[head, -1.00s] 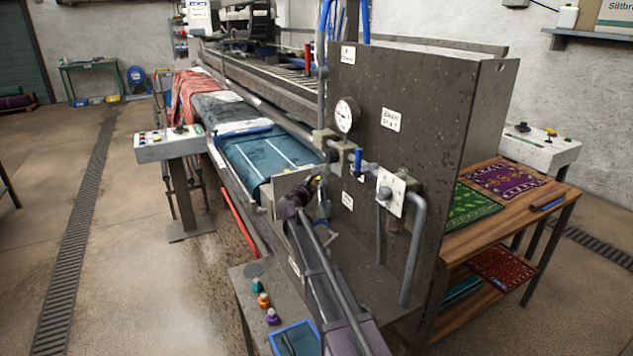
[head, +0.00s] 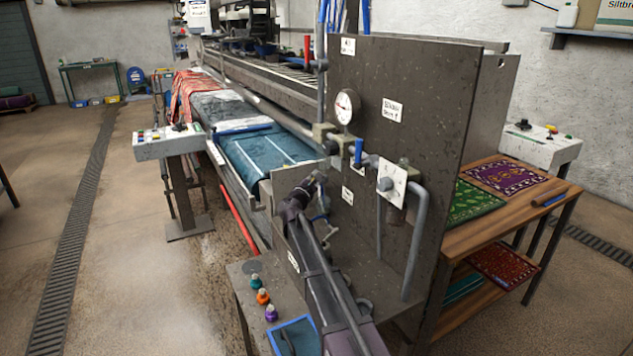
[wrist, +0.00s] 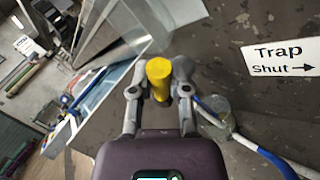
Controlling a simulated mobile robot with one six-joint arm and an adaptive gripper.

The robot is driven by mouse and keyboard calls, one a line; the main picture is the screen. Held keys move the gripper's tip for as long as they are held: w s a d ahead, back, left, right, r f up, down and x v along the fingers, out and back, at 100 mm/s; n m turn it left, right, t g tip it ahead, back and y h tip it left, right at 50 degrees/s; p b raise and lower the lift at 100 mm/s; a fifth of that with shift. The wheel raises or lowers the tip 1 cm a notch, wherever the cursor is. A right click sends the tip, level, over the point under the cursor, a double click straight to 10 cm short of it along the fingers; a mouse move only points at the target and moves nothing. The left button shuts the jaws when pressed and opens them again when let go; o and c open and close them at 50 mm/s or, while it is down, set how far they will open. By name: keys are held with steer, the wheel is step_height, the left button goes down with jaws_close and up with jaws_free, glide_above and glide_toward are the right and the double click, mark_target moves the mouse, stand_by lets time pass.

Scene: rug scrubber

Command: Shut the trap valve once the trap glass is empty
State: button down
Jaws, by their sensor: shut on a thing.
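In the wrist view the yellow handle (wrist: 158,78) of the trap valve stands between my fingers. My gripper (wrist: 160,88) is shut on it. A white label (wrist: 283,58) to the right reads "Trap Shut" with an arrow pointing right. A clear trap glass (wrist: 214,108) sits on the dark panel just right of my gripper, partly behind a finger. It looks clear, but I cannot tell whether any liquid is in it. In the head view my gripper (head: 318,182) is at the panel's left edge, and the handle is hidden behind it.
The dark upright panel (head: 400,80) carries a gauge (head: 347,106), a blue-handled valve (head: 358,152) and grey pipes. A blue and white hose (wrist: 262,152) runs below the glass.

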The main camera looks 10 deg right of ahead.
steer(key=shift+s+d+f+m+t+h+b, duration=0.15)
steer(key=shift+f+m+t+h+b, duration=0.25)
steer(key=shift+m+b, duration=0.5)
steer(key=shift+s+f+m+t+h+b, duration=0.15)
steer(key=shift+m+h+b, duration=0.45)
steer(key=shift+m+b, duration=0.3)
steer(key=c, duration=0.6)
jaws_free()
steer(key=shift+r+p, duration=0.25)
steer(key=shift+p, duration=0.2)
